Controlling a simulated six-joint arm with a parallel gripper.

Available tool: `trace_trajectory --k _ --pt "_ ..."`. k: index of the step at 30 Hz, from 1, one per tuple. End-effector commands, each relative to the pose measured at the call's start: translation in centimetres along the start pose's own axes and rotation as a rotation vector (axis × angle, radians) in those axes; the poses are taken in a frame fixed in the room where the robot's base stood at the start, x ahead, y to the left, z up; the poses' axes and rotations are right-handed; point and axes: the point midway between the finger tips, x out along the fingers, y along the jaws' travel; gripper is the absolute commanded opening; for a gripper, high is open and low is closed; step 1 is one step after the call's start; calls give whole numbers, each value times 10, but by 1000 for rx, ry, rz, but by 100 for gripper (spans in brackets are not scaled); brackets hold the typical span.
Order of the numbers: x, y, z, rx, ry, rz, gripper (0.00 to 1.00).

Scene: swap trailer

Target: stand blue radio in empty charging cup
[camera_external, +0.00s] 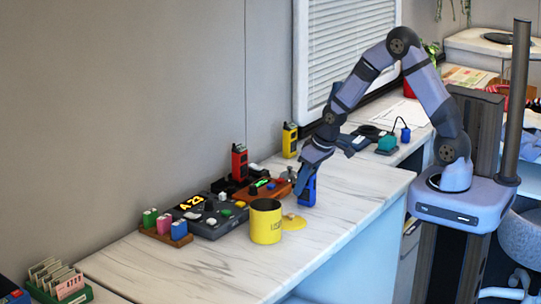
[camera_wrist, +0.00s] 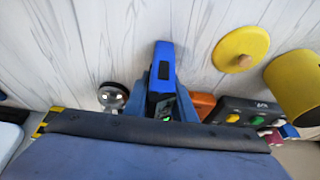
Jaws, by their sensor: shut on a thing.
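The blue radio (camera_external: 308,192) is upright or nearly so, low over the front part of the marble counter. I cannot tell if its base touches the counter. My gripper (camera_external: 311,174) is shut on its upper part from above. In the wrist view the blue radio (camera_wrist: 163,66) sits between the fingers of my gripper (camera_wrist: 163,92). An empty charging cup is not clearly visible.
A yellow canister (camera_external: 266,224) and its round yellow lid (camera_external: 294,222) are on the counter left of the radio. A control box (camera_external: 208,214) with an orange display and a rack of small coloured blocks (camera_external: 165,228) lie farther left.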

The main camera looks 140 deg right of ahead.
Motion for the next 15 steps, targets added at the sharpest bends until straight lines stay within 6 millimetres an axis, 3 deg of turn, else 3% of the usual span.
trace_trajectory --k 1,2,3,15 --pt "2 0 1 0 1 0 0" --pt "2 0 1 0 0 0 30" --pt "1 0 0 0 0 0 40" --pt "-2 0 -1 0 0 0 42"
